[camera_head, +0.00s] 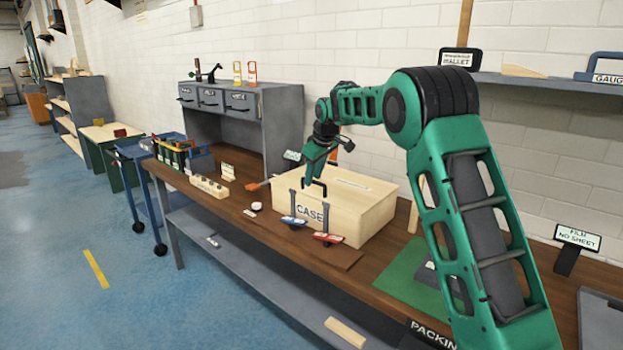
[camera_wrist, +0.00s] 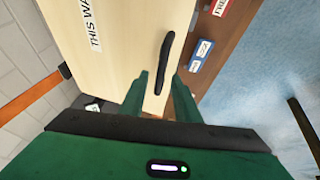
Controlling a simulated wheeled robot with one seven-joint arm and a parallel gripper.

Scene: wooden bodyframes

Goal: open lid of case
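The case (camera_head: 362,208) is a pale wooden box with a "CASE" label on its front, on the brown workbench. Its lid (camera_wrist: 118,40) looks closed and bears printed text. A dark bar handle (camera_head: 316,186) stands at the lid's near left end; it also shows in the wrist view (camera_wrist: 164,60). My gripper (camera_head: 316,176) points down over this handle. In the wrist view, its green fingers (camera_wrist: 160,78) are apart, with the handle's lower end between them and gaps visible. Whether a finger touches the handle is unclear.
Red (camera_head: 328,238) and blue (camera_head: 294,221) labelled items lie close before the case. A green mat (camera_head: 408,278) lies to its right. A grey drawer cabinet (camera_head: 250,115) stands behind left, and a wall shelf (camera_head: 550,86) is at upper right.

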